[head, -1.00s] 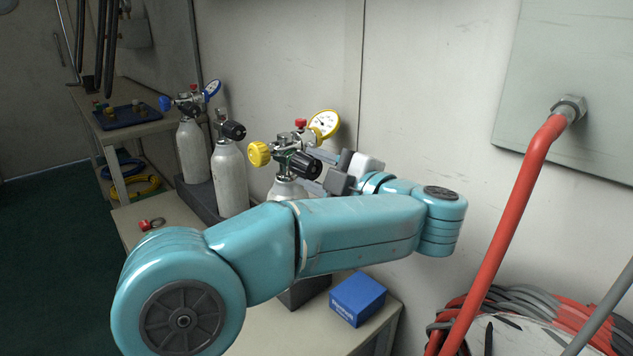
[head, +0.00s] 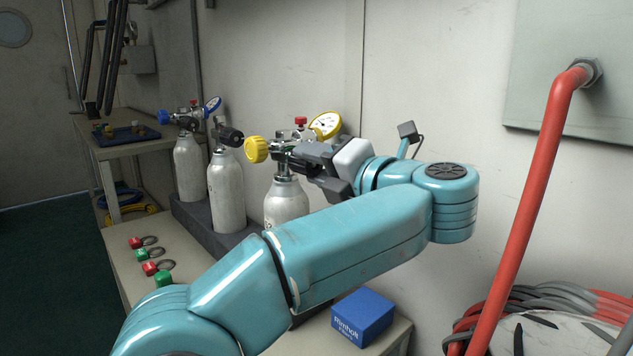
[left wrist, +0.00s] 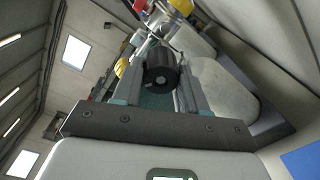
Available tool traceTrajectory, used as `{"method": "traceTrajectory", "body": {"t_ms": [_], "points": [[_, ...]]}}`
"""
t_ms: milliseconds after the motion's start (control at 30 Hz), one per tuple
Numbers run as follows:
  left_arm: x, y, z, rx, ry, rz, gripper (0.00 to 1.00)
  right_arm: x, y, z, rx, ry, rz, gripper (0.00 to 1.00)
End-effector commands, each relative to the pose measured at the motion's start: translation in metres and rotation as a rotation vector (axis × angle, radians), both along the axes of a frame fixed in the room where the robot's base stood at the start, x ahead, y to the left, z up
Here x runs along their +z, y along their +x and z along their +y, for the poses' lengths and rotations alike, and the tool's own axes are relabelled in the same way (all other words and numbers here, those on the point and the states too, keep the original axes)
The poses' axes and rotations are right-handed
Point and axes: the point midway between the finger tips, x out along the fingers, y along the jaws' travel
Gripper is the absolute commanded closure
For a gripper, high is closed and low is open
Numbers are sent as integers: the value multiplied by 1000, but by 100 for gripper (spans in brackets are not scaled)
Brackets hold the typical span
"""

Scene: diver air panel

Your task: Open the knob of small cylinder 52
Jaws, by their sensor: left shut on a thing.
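The nearest white cylinder (head: 286,203) stands upright and carries a valve with a yellow knob (head: 256,149), a yellow-rimmed gauge (head: 326,125) and a red cap (head: 300,121). No number is legible on it. My left gripper (head: 306,160) is at this valve from the right, shut on its black knob. The left wrist view shows the ribbed black knob (left wrist: 160,74) between the two fingers; in the head view the gripper hides it. My right gripper is not in view.
Another white cylinder with a black knob (head: 226,189) and one with a blue gauge (head: 188,165) stand to the left. Several red and green caps and rings lie on the bench (head: 128,268). A blue box (head: 362,317) is at the front. A red pipe (head: 533,200) rises at the right.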

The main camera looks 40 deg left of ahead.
Motion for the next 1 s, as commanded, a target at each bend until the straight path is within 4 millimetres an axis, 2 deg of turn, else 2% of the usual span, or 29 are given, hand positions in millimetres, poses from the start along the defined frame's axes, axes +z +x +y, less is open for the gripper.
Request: {"method": "traceTrajectory", "body": {"t_ms": [33, 167, 1000], "points": [[-5, 0, -1, -2, -5, -46, 88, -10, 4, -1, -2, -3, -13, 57], [-3, 0, 0, -2, -15, -169, 88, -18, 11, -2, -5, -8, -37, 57], [0, -1, 0, -1, -83, -960, 88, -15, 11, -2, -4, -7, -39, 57]]}}
